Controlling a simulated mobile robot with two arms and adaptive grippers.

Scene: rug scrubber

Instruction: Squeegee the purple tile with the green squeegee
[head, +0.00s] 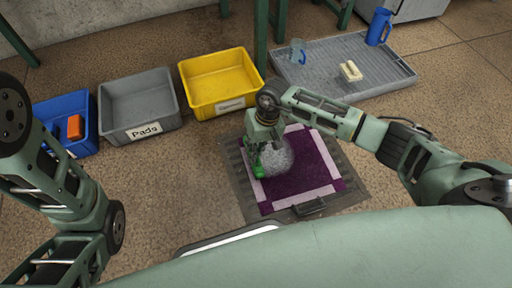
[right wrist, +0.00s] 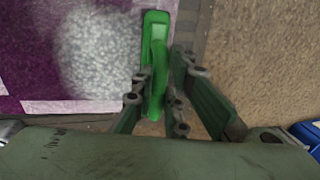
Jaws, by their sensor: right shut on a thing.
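The purple tile (head: 304,176) has a pale border and lies on a dark grey mat in the head view; it also shows at the left of the right wrist view (right wrist: 22,50). A whitish-grey patch (right wrist: 95,52) covers part of the tile. My right gripper (right wrist: 166,95) is shut on the handle of the green squeegee (right wrist: 155,35). In the head view the squeegee (head: 259,168) is at the tile's left edge, partly hidden by the gripper. Whether it touches the tile I cannot tell. My left arm is at the left; its gripper is out of view.
Blue (head: 82,138), grey (head: 140,103) and yellow (head: 219,80) bins stand at the back left. The blue bin holds an orange item (head: 75,127). A grey tray (head: 392,82) at the back right holds a cream item (head: 350,71) and a blue jug (head: 378,26).

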